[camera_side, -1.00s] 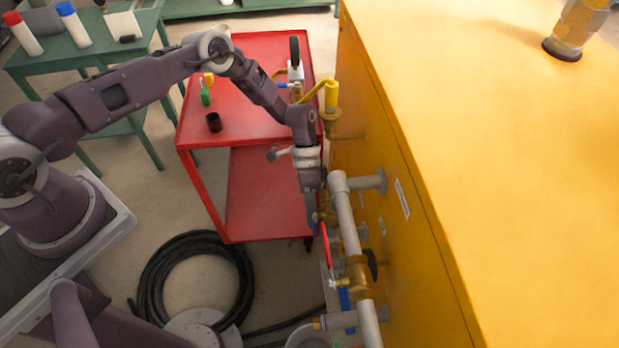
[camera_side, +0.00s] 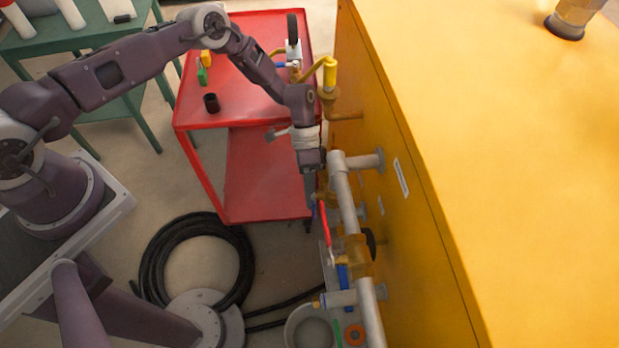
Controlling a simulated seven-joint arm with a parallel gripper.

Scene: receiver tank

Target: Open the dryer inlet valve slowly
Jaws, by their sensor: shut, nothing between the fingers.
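A brass valve (camera_side: 357,256) with a red lever (camera_side: 326,226) sits on the grey pipe (camera_side: 345,200) along the side of the yellow cabinet (camera_side: 480,150). The lever lies roughly along the pipe, on its left. My gripper (camera_side: 311,198) points down at the far end of the lever, close to it. The fingers are shut with nothing between them. I cannot tell whether they touch the lever. No readable label shows which valve is the dryer inlet.
A red cart (camera_side: 262,115) with small items stands behind my gripper. A coiled black hose (camera_side: 155,265) lies on the floor at lower left. A round grey container (camera_side: 310,328) is below the pipe. A yellow-handled fitting (camera_side: 330,78) stands by the cabinet.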

